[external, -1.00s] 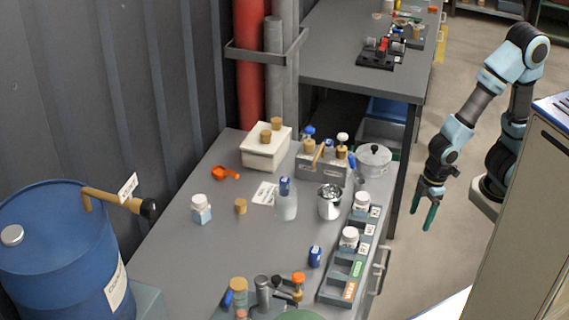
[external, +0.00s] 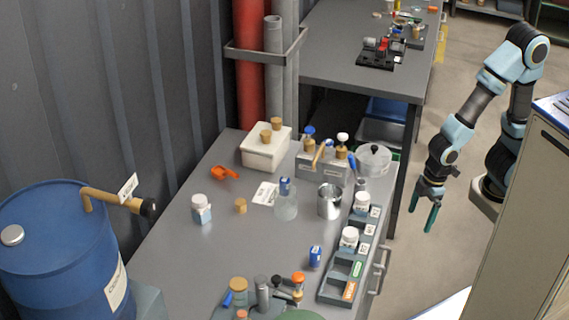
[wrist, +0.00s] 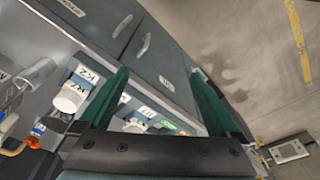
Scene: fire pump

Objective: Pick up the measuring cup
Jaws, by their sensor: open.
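I cannot tell for sure which object is the measuring cup. An orange cup-like scoop with a handle (external: 226,173) lies on the near grey table, left of the middle. A plain open metal cup (external: 329,202) stands upright near the table's right side. My gripper (external: 421,221) hangs in the air to the right of the table, fingers pointing down, apart from both. In the wrist view its two dark green fingers (wrist: 158,72) are spread with nothing held between them. The orange scoop cannot be made out in the wrist view.
A glass jar (external: 286,207) stands left of the metal cup. A labelled rack (external: 340,285) with white-capped bottles runs along the table's right edge. A white box (external: 265,152) and a bottle caddy (external: 322,168) stand behind. A blue drum (external: 60,250) is at left.

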